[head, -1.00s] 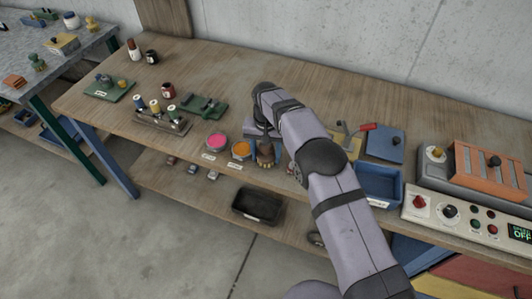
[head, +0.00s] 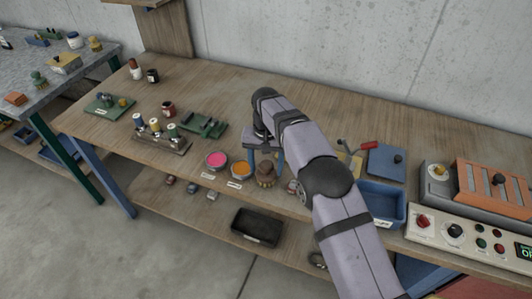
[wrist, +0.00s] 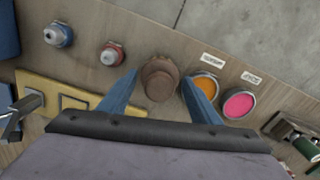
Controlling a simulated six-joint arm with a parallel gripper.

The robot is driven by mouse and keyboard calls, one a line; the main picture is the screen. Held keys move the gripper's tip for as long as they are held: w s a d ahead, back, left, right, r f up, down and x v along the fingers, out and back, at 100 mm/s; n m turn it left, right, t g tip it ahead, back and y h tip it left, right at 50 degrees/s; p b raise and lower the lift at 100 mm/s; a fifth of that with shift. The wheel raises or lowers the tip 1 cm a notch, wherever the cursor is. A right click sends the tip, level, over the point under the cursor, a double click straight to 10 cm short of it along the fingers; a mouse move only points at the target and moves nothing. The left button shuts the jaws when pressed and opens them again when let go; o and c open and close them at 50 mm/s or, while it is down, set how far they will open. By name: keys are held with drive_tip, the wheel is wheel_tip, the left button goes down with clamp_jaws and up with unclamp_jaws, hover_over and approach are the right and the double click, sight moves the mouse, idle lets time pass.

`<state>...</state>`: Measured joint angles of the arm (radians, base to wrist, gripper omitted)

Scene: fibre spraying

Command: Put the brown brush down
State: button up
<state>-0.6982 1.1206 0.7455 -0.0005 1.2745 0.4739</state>
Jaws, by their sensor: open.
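The brown brush (head: 265,175) stands upright on the wooden workbench near its front edge, just right of the orange pot. In the wrist view its round brown top (wrist: 160,79) sits between the two blue fingers of my gripper (wrist: 160,92). A gap shows on each side, so the fingers are open and do not grip it. In the head view my gripper (head: 266,158) is above and around the brush. The brush's lower part is hidden from above in the wrist view.
An orange pot (head: 239,169) and a pink pot (head: 216,160) stand close left of the brush. A blue tray (head: 381,208) and a control panel (head: 465,234) are to the right. A dark bin (head: 257,226) sits on the lower shelf.

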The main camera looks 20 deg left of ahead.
wheel_tip(320, 180, up, 8)
drive_tip(key=shift+r+b, duration=0.1)
drive_tip(key=shift+b, duration=0.25)
drive_tip(key=shift+d, duration=0.1)
drive_tip(key=shift+w+d+r, duration=0.1)
drive_tip(key=shift+w+d, duration=0.05)
drive_tip(key=shift+d, duration=0.15)
drive_tip(key=s+d+r+m, duration=0.1)
drive_tip(key=s+d+r, duration=0.1)
drive_tip(key=d, duration=1.9)
drive_tip(key=s+d+f, duration=0.3)
drive_tip(key=s+d, duration=0.5)
drive_tip(key=s, duration=0.2)
drive_tip(key=s+d+f+m, duration=0.1)
drive_tip(key=s+d+f, duration=0.2)
drive_tip(key=s+d, duration=0.4)
drive_tip(key=s, duration=0.4)
drive_tip(key=shift+d+f+m, duration=0.25)
drive_tip(key=shift+d+m, duration=0.05)
drive_tip(key=shift+d, duration=0.1)
